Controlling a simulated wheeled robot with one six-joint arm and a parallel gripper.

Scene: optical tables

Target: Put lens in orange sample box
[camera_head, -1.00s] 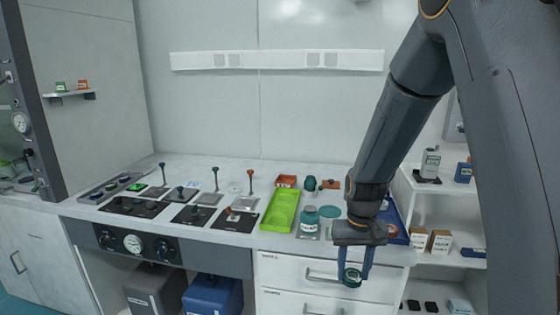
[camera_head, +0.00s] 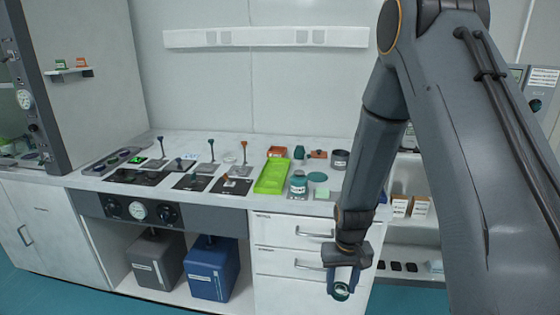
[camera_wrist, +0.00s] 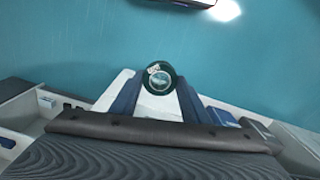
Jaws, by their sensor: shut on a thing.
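My gripper (camera_head: 342,285) is shut on the lens (camera_head: 341,292), a small round piece with a dark green rim, and holds it in the air in front of the drawers. In the wrist view the lens (camera_wrist: 159,78) sits between the two fingertips, with teal floor beyond. An open orange box (camera_head: 277,152) stands at the back of the table, behind the green tray. Another small orange item (camera_head: 82,62) is on the wall shelf at the left; I cannot tell whether it is a box.
The green tray (camera_head: 272,177), a teal-lidded jar (camera_head: 298,183) and a dark round container (camera_head: 340,159) stand on the table's right part. Several posts and dark plates fill its middle. White drawers (camera_head: 290,262) are below, close to my gripper.

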